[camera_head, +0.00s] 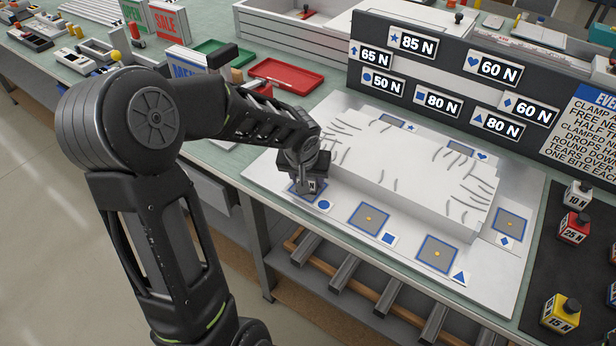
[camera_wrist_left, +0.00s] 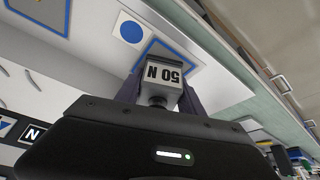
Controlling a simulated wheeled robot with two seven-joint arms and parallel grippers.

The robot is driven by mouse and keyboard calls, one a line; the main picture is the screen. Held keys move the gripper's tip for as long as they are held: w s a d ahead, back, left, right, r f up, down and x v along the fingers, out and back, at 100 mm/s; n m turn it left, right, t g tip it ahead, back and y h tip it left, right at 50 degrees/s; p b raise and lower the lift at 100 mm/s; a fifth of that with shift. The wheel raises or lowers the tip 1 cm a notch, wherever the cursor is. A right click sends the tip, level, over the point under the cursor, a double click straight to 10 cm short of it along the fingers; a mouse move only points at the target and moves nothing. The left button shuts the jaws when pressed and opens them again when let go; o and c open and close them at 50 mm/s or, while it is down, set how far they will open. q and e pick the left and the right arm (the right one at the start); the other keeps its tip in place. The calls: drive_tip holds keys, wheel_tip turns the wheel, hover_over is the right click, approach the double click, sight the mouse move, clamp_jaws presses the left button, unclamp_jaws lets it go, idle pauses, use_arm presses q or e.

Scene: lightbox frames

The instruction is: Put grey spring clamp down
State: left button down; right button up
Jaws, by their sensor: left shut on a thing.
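My left gripper (camera_head: 310,184) is shut on the grey spring clamp (camera_wrist_left: 163,72), a small block marked 50 N. In the wrist view it sits between the two fingers, its label upside down. In the head view the gripper is low over the blue-outlined pad (camera_head: 294,188) beside the blue circle mark (camera_head: 324,205), at the near left corner of the white board. The gripper hides most of the clamp and part of this pad there. I cannot tell whether the clamp touches the pad. My right gripper is not in view.
A large white slab (camera_head: 400,170) stands close right of the gripper. Pads by the square (camera_head: 369,219) and triangle (camera_head: 437,253) are bare. Weight-marked blocks, including a red one (camera_head: 574,229), stand on a black mat at right. A dark sign panel (camera_head: 430,75) stands behind.

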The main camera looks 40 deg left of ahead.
use_arm(q)
drive_tip(key=shift+f+b, duration=0.15)
drive_tip(key=shift+b, duration=0.15)
drive_tip(key=c, duration=0.7)
unclamp_jaws()
drive_tip(key=shift+s+r+p, duration=0.1)
drive_tip(key=shift+r+p, duration=0.2)
drive_tip(key=shift+r, duration=0.3)
drive_tip(key=v, duration=1.1)
drive_tip(key=shift+s+d, duration=0.1)
drive_tip(key=shift+s, duration=0.05)
